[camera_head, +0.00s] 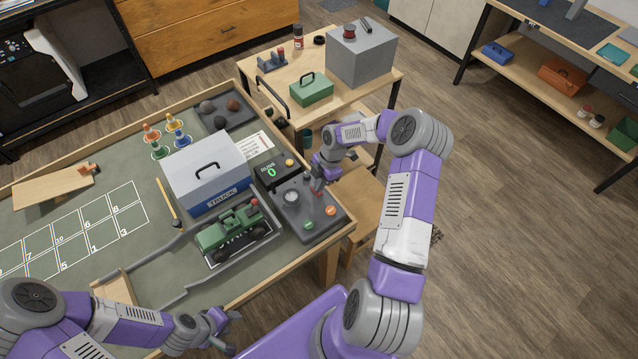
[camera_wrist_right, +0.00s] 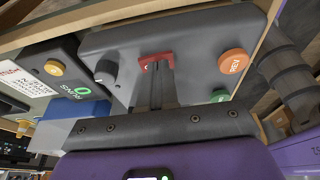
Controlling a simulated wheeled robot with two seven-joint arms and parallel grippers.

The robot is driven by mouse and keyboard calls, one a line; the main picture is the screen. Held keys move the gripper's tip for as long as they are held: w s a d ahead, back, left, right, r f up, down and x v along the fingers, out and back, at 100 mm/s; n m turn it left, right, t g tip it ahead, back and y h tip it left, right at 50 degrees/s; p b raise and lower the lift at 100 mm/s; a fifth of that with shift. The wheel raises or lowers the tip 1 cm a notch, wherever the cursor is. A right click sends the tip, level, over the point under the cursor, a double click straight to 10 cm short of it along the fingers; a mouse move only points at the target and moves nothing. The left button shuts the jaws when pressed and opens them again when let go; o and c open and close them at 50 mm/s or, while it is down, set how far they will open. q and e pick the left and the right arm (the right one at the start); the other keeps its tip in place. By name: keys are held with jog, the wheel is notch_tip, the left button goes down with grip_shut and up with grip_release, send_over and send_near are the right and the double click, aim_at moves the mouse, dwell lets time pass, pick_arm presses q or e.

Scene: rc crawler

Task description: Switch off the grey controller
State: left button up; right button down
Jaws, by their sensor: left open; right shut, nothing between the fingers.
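The grey controller (camera_head: 297,224) lies at the right edge of the table, with a round dial and coloured buttons on top. It fills the upper part of the right wrist view (camera_wrist_right: 195,40), showing a black knob (camera_wrist_right: 105,73), an orange REV button (camera_wrist_right: 233,62), a green button (camera_wrist_right: 220,96) and a small red part (camera_wrist_right: 147,64). My right gripper (camera_head: 318,187) is shut and empty over the controller; its fingertips (camera_wrist_right: 158,68) are at the red part, partly hiding it. I cannot tell if they touch. My left gripper (camera_head: 229,318) is open and empty near the table's front edge.
A green crawler (camera_head: 227,231) stands in a grey tray left of the controller. A black RUNS counter (camera_head: 272,171) sits just behind the controller and reads 0. A side table (camera_head: 345,99) holds a green toolbox (camera_head: 311,91).

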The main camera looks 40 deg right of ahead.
notch_tip(320, 180, up, 4)
jog(key=shift+s+f+p, duration=0.1)
jog(key=shift+p, duration=1.1)
jog(key=v, duration=1)
jog(key=shift+s+a, duration=0.1)
jog(key=shift+a, duration=0.05)
